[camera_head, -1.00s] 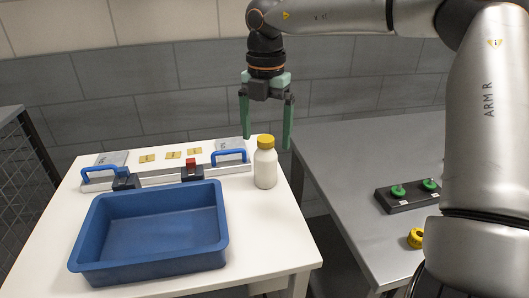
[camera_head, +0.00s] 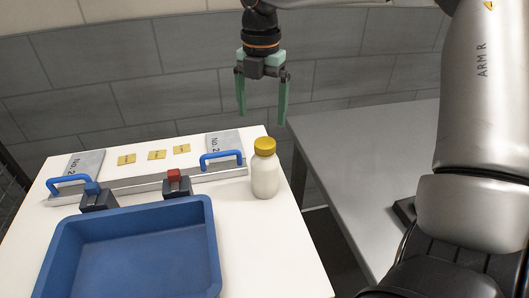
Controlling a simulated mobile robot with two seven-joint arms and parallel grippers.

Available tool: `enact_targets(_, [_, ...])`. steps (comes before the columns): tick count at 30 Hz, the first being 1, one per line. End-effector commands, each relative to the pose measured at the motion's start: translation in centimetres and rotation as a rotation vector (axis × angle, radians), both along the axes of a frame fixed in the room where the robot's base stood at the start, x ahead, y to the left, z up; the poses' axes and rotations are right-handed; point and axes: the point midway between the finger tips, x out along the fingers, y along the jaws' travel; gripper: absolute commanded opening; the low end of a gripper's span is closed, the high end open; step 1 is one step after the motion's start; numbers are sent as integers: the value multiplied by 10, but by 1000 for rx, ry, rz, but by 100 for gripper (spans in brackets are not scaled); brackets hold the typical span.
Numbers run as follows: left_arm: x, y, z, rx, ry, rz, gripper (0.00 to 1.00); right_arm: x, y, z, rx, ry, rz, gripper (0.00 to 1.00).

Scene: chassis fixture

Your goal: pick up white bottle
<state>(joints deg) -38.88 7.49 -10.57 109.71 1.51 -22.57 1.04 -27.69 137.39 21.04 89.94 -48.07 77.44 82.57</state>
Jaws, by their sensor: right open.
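The white bottle (camera_head: 265,178) with a yellow cap stands upright near the right edge of the white table. My right gripper (camera_head: 262,108) hangs above it with its green fingers spread apart and pointing down. The fingers are empty and appear above the cap level, not touching the bottle. The depth gap between gripper and bottle is hard to tell. My left gripper does not show.
A blue tray (camera_head: 207,240) sits at the front of the white table (camera_head: 285,262). Behind it is a metal fixture bar (camera_head: 140,186) with blue handles and a red-topped block (camera_head: 174,180). A grey table (camera_head: 375,150) stands to the right, across a gap.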

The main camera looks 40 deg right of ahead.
Motion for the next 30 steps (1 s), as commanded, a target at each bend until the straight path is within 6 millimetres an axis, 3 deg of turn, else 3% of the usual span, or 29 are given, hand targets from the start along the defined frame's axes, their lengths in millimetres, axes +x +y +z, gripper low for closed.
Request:
enact_targets(6, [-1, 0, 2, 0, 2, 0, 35, 0, 0, -38, 1, 4, -1, 96])
enact_targets(14, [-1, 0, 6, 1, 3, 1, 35, -1, -4, -58, 2, 3, -1, 96])
enact_targets(21, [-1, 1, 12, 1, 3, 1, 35, -1, -9, -93, 0, 2, -1, 96])
enact_targets(30, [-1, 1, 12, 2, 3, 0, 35, 0, -9, -100, -1, -1, -2, 96])
